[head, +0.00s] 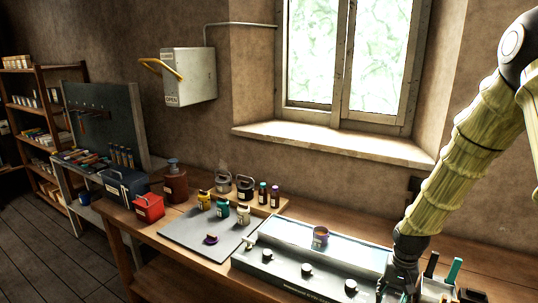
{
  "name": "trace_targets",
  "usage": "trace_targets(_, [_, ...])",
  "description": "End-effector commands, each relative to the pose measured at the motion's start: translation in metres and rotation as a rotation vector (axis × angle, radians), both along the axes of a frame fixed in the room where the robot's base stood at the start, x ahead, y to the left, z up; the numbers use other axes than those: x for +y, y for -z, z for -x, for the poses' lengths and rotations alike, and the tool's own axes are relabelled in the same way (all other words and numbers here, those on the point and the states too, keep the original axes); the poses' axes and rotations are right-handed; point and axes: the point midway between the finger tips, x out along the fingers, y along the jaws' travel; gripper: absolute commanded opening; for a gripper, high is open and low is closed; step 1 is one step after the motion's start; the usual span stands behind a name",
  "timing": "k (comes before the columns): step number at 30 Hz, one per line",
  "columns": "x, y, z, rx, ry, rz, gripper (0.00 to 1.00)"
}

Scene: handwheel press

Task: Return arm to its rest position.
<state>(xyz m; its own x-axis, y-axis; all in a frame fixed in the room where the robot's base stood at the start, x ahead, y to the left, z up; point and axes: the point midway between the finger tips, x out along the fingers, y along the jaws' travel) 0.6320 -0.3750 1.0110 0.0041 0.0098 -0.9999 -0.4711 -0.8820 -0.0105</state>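Tool handles, one green (454,270), stand just right of my gripper. A grey mat (185,236) with small jars lies left of the console. Bottles, a red box (149,208) and a blue toolbox (124,187) stand farther left. The window sill (335,143) juts out behind.

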Motion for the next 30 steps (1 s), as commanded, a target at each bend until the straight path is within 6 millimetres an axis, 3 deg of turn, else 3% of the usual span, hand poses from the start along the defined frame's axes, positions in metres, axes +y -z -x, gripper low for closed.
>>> trace_targets(1, [0.01,0.022,0.012,0.008,-0.021,-0.003,0.48])
trace_targets(6, [0.041,0.083,0.048,0.004,-0.094,-0.012,0.48])
trace_targets(15, [0.088,0.171,0.133,0.0,-0.216,-0.021,0.48])
trace_targets(22, [0.117,0.218,0.209,0.001,-0.308,-0.017,0.48])
trace_targets(30, [0.137,0.243,0.28,0.001,-0.393,-0.007,0.48])
